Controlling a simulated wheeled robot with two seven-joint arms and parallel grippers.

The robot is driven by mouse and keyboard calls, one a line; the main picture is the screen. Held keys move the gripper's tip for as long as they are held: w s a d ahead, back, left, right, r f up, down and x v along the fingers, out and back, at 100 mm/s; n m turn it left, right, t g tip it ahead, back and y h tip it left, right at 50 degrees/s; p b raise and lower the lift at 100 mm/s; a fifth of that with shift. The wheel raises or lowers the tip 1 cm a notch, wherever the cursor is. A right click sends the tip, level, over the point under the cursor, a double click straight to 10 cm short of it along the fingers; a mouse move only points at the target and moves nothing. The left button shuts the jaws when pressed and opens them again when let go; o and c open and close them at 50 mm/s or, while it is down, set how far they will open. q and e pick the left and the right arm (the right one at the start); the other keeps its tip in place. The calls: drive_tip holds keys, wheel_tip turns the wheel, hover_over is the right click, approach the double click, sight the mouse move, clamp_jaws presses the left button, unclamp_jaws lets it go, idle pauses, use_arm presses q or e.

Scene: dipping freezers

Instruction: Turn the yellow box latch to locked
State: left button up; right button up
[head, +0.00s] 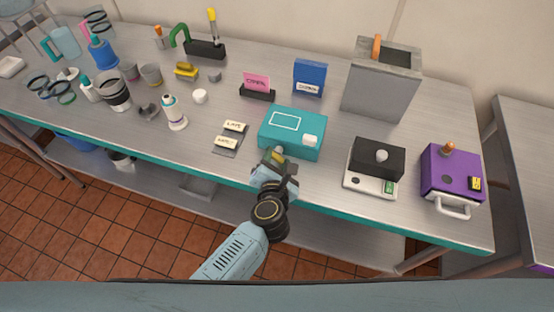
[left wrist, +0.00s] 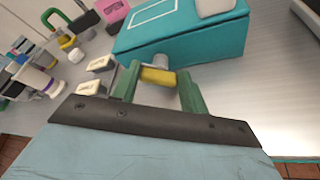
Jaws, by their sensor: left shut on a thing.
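The teal box (head: 292,131) stands near the front edge of the table, with a white outlined panel and a white block on its lid. The yellow latch (head: 277,151) is at its front face, low and left of centre. It is a short yellow cylinder in the left wrist view (left wrist: 157,77). My left gripper (head: 275,158) reaches it from the front and is shut on it, with the green fingers (left wrist: 156,86) on either side. I cannot tell whether the latch stands at locked. My right gripper is not in view.
Two small label cards (head: 231,136) lie left of the box. A white scale with a black block (head: 377,158) and a purple box (head: 452,174) stand to the right. A grey freezer-like container (head: 381,88) and a blue box (head: 309,76) stand behind. Several vessels crowd the left.

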use_arm(q)
drive_tip(key=o, duration=1)
